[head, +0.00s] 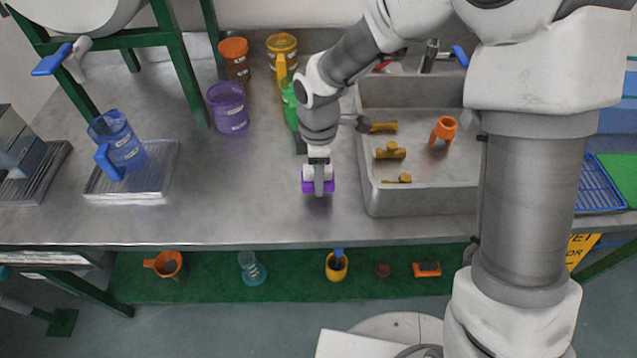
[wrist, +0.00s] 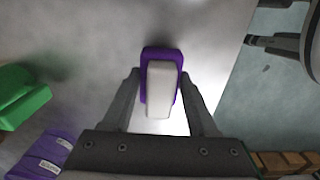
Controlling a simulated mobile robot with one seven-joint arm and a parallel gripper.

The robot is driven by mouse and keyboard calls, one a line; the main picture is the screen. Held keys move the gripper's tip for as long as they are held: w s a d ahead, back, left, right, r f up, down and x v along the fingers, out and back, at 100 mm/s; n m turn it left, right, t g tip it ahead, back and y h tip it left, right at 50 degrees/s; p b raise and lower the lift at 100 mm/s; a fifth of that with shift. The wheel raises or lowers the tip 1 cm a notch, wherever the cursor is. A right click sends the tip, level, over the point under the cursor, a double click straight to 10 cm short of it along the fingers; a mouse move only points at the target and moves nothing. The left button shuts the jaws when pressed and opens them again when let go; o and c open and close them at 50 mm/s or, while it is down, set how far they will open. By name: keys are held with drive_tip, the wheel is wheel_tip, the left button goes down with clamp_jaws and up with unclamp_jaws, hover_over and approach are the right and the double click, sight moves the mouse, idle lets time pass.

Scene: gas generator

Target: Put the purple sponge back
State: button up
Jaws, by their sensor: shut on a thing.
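The purple sponge (head: 307,187) is between the fingers of my gripper (head: 319,182), over the metal counter's front part, left of the sink. In the wrist view the purple sponge (wrist: 161,52) has a pale white block on its near face, and the two fingers of my gripper (wrist: 160,76) flank it. My gripper is shut on it. I cannot tell whether the sponge touches the counter or hangs just above it.
The sink (head: 430,195) holds several brass pieces and an orange cup (head: 443,130). Purple (head: 229,108), green (head: 289,103) and yellow (head: 283,52) vessels stand behind. A blue jug (head: 118,145) stands on a tray. A green lower shelf (head: 210,282) holds small items, including an orange block (head: 427,269).

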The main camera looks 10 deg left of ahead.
drive_tip(key=shift+f, duration=1.35)
drive_tip(key=shift+f+b, duration=0.15)
drive_tip(key=shift+b, duration=0.15)
drive_tip(key=o, duration=1.2)
